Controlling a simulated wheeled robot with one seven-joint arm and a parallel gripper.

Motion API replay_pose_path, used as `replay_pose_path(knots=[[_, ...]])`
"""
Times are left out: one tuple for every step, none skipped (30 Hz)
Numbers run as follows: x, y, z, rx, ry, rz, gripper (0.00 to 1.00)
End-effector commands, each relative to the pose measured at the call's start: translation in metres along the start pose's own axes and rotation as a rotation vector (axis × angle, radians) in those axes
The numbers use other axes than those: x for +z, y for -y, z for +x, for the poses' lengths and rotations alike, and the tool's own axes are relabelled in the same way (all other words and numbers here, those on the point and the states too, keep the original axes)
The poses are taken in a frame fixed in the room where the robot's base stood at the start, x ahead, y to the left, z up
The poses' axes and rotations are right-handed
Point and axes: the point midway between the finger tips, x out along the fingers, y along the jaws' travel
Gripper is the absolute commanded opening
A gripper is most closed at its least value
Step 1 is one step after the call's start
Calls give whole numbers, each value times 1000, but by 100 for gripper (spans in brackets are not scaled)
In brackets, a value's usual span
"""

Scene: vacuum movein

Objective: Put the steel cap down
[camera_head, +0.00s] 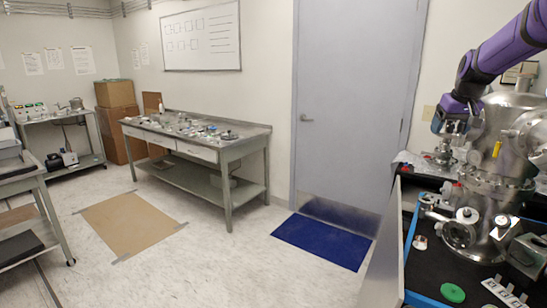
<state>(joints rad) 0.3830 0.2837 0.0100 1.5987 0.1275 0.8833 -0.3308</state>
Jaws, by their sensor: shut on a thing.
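My gripper (452,132) is at the right, at the end of my purple arm, above the left side of the steel vacuum chamber (500,165). It is shut on a small metallic thing, which I take to be the steel cap. The fingers and the chamber's fittings blend together at this size, so the cap's outline cannot be told apart. The chamber stands on a dark-topped bench (440,268) with a blue edge.
A green disc (452,293), a small metal part (420,242) and a white strip (505,294) lie on the bench near the chamber. A steel table (243,139) with many small items stands by the far wall. The floor between has a blue mat (322,240).

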Motion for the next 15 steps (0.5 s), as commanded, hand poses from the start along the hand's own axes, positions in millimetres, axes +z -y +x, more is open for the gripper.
replay_pose_path(knots=[[4,11,25,-5,7,-8,47],[6,17,38,-6,7,-11,47],[10,25,56,-7,7,-14,47],[12,31,69,-9,7,-16,47],[16,37,82,-10,8,-18,47],[21,46,99,-11,7,-23,47],[25,52,112,-12,7,-25,47],[30,58,125,-13,8,-27,47],[37,67,141,-14,7,-30,47],[43,73,153,-15,8,-32,47],[48,80,164,-16,7,-34,47],[57,88,180,-16,8,-37,47],[64,95,191,-17,8,-40,47],[71,102,202,-18,8,-41,47],[81,111,217,-20,8,-45,47]])
